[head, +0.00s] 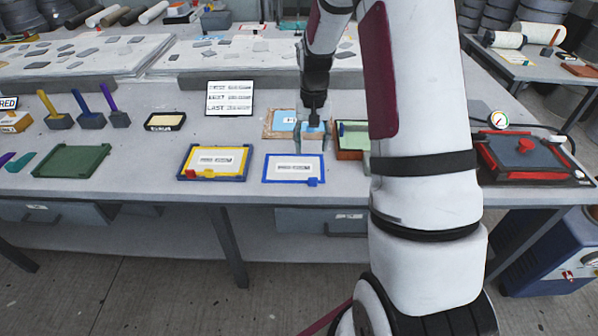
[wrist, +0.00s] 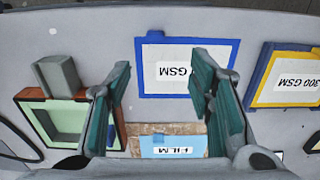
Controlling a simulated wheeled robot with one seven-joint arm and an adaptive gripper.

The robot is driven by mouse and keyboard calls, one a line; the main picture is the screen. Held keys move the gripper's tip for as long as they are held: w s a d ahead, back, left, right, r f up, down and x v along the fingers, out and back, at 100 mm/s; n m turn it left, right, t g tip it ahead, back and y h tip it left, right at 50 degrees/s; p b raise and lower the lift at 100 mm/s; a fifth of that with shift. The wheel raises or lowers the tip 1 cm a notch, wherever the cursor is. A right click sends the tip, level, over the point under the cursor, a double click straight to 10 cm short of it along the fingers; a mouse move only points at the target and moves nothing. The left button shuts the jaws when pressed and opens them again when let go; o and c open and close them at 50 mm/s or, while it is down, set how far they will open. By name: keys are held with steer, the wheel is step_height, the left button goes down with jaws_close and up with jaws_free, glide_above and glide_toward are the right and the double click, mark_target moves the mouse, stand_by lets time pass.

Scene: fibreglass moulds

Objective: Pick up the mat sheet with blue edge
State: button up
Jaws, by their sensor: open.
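The mat sheet with blue edge (head: 275,174) lies flat near the table's front edge in the head view. It is white with a printed label and a small blue block on its front right corner. In the wrist view the sheet (wrist: 160,85) is ahead of my fingers, and its label reads upside down. My gripper (wrist: 160,72) is open and empty, its two teal-padded fingers spread apart. In the head view my gripper (head: 312,142) is over the table behind the sheet, by the blue film piece (head: 284,118). The height gap is hard to judge.
A yellow-edged sheet (head: 213,176) marked 300 GSM lies left of the blue one. A green-lined, brown-rimmed tray (wrist: 38,112) and a grey block (wrist: 58,75) are on the other side. A red-framed mould (head: 525,155) lies at far right. Clear table separates the sheets.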

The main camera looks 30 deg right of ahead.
glide_above(313, 178)
steer(key=f, duration=0.8)
steer(key=shift+w+a+f+p, duration=0.2)
steer(key=shift+w+p, duration=0.05)
steer(key=shift+p, duration=0.1)
steer(key=f, duration=0.3)
steer(key=f+p, duration=0.1)
steer(key=shift+s+d+f, duration=0.2)
steer(key=shift+s, duration=0.1)
steer(key=shift+w+f, duration=0.1)
steer(key=shift+f, duration=0.35)
steer(key=c, duration=1)
